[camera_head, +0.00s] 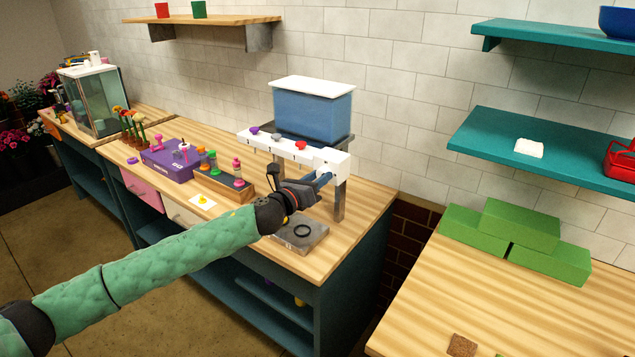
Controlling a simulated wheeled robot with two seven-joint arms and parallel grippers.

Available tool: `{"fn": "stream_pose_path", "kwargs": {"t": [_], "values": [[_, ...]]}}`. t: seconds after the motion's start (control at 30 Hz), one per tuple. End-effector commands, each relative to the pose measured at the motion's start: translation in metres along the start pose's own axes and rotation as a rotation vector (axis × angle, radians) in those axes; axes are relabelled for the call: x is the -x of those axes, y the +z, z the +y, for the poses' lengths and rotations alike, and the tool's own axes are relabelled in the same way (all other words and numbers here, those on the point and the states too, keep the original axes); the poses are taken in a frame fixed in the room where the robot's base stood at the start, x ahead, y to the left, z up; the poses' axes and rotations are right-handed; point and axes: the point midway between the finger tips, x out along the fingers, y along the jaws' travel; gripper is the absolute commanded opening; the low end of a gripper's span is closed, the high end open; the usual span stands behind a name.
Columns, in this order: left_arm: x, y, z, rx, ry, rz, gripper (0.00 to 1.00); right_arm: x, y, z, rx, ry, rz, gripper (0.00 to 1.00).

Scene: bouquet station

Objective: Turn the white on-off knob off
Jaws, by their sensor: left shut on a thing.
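A white bar (272,143) runs along the front of a stand below a blue tank with a white lid. A purple knob (254,130), a grey knob (276,137) and a red knob (301,146) sit along it. At the bar's right end is a larger white block (334,158). My left gripper (322,179) is at this right end, its fingers shut against the front of the white part there. I cannot clearly tell the white knob apart from the white block, and the fingers cover part of it. My right gripper is not in view.
The blue tank (311,115) stands behind the bar. A grey slab with a black ring (302,232) lies below my gripper. A wooden rack with small bottles (222,183) and a purple box (170,160) stand to the left. Green blocks (520,225) lie on the right table.

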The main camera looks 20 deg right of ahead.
Motion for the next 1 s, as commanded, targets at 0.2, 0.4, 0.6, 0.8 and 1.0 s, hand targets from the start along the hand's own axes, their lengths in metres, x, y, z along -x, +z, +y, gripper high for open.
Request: {"fn": "stream_pose_path", "kwargs": {"t": [0.2, 0.4, 0.6, 0.8, 1.0], "values": [[0.0, -0.001, 0.0, 0.206, 0.008, -0.017, 0.11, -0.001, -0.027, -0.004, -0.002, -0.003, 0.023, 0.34], [0.0, -0.001, -0.001, 0.395, 0.013, -0.03, 0.11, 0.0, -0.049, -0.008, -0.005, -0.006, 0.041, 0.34], [0.0, -0.001, 0.0, 0.566, 0.021, -0.043, 0.11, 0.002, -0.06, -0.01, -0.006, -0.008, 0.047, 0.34], [0.0, -0.001, 0.0, 0.703, 0.027, -0.052, 0.11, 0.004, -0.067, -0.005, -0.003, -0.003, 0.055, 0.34], [0.0, 0.0, 0.0, 0.79, 0.029, -0.059, 0.11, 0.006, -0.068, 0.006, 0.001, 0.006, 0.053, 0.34]]}}
